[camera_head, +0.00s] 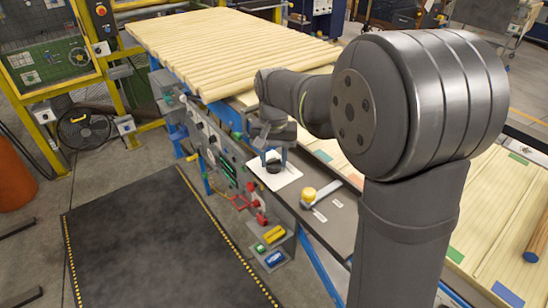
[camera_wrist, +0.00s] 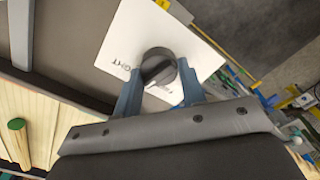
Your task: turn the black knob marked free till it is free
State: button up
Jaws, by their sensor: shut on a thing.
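The black knob (camera_head: 273,166) sits on a white square plate (camera_head: 287,179) on the grey top along the machine's near edge. In the wrist view the round knob (camera_wrist: 152,61) stands on the white plate (camera_wrist: 122,45). My gripper (camera_wrist: 161,70) is shut on the knob, one blue-grey finger on each side. In the head view my gripper (camera_head: 271,156) comes down on the knob from above, and the fingers hide part of it. The knob's pointer direction is hard to tell.
A yellow-topped knob (camera_head: 308,194) and a grey lever (camera_head: 329,189) stand to the right of the plate. Red, yellow and green fittings (camera_head: 271,235) hang on the front panel below. Wooden slats (camera_head: 220,45) lie behind. A dark floor mat (camera_head: 150,240) is clear.

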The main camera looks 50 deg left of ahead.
aim_at(273, 160)
jog(key=n, duration=1.1)
jog(key=shift+s+n, duration=0.15)
jog(key=shift+n, duration=0.25)
jog(key=shift+r, duration=0.1)
jog(key=o, duration=1)
notch_tip(273, 160, up, 17)
jog(key=shift+r, duration=0.2)
jog(key=shift+f, duration=0.1)
dwell(0.4)
